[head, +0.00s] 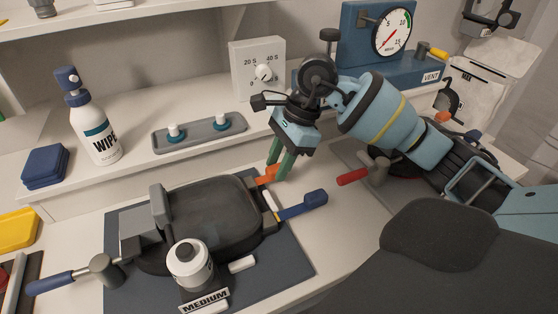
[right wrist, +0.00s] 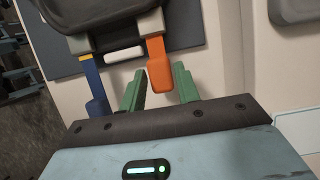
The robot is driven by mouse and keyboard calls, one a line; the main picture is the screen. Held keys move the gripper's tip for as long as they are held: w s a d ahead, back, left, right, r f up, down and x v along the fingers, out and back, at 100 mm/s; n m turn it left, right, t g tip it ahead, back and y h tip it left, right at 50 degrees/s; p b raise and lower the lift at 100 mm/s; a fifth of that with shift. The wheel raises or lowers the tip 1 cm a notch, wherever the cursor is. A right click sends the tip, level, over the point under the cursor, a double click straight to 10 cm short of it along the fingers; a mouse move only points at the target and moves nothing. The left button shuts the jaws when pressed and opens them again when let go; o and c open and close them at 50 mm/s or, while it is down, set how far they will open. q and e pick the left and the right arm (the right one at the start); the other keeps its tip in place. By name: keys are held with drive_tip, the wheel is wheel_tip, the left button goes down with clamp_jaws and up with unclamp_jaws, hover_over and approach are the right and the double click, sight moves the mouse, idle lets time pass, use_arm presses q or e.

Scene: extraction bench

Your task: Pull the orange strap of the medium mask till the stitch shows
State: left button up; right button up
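The medium mask (head: 213,212) lies on a dark blue mat (head: 290,260) behind the MEDIUM label (head: 204,300). Its orange strap (head: 267,175) sticks out at the far right side of the mask. My right gripper (head: 281,160) reaches down to this strap with green fingers. In the right wrist view the orange strap (right wrist: 159,66) hangs between the tips of the open fingers (right wrist: 160,80), with narrow gaps showing at its sides. A blue strap (head: 303,205) and a white tab (head: 271,205) are beside it. I see no stitch on the orange strap. My left gripper is out of view.
A white canister (head: 190,262) stands at the mat's front. A second mask with a red-ended strap (head: 352,177) lies right, partly behind my right arm. A grey tray (head: 200,134), wipes bottle (head: 95,128), timer box (head: 257,68) and gauge stand (head: 360,35) are behind.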

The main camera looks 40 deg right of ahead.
clamp_jaws()
drive_tip(key=shift+s+d+f+b, duration=0.1)
drive_tip(key=shift+s+d+b, duration=0.1)
drive_tip(key=shift+d, duration=0.55)
drive_tip(key=shift+s+d+f+b, duration=0.1)
drive_tip(key=shift+s+d+b, duration=0.05)
drive_tip(key=shift+d, duration=0.6)
drive_tip(key=shift+s+d+r, duration=0.15)
drive_tip(key=shift+d, duration=0.25)
drive_tip(key=shift+o, duration=2)
unclamp_jaws()
drive_tip(key=v, duration=0.7)
drive_tip(key=shift+r, duration=0.4)
drive_tip(key=shift+d, duration=0.15)
